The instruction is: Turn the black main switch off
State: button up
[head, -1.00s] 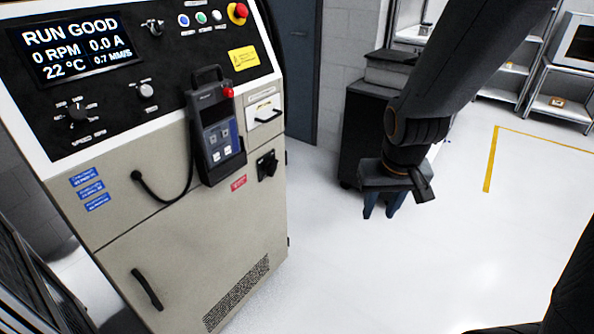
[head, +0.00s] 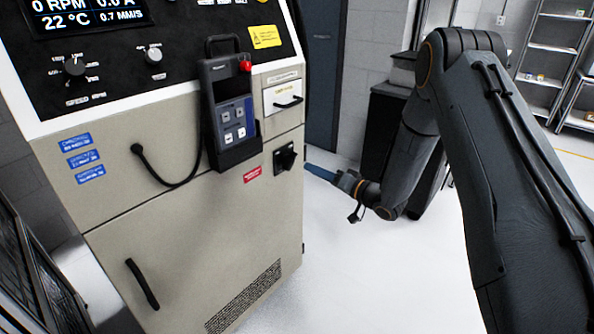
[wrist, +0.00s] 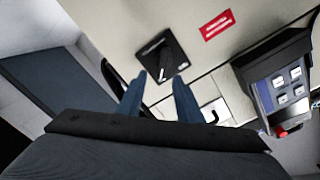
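The black main switch (head: 285,157) is a dark square plate with a raised handle on the cabinet's beige front, near its right edge, below a small drawer. In the wrist view the switch (wrist: 152,50) lies just beyond my fingertips, its plate appearing tilted. My gripper (head: 314,172) is to the right of the switch in the head view, with blue fingers pointing toward the cabinet. In the wrist view my gripper (wrist: 160,80) has its two fingers apart with nothing between them. The fingers look apart from the switch.
A teach pendant (head: 230,112) with a red button hangs in a holder left of the switch, its cable looping left. A red label (head: 252,174) is beside the switch. The drawer (head: 283,97) has a protruding handle. A dark cart (head: 386,120) stands behind my arm.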

aim_at(293, 163)
jog(key=x, duration=0.8)
jog(key=shift+s+a+y+p, duration=0.2)
jog(key=shift+s+y+p, duration=0.15)
jog(key=shift+y+p, duration=0.05)
grip_shut()
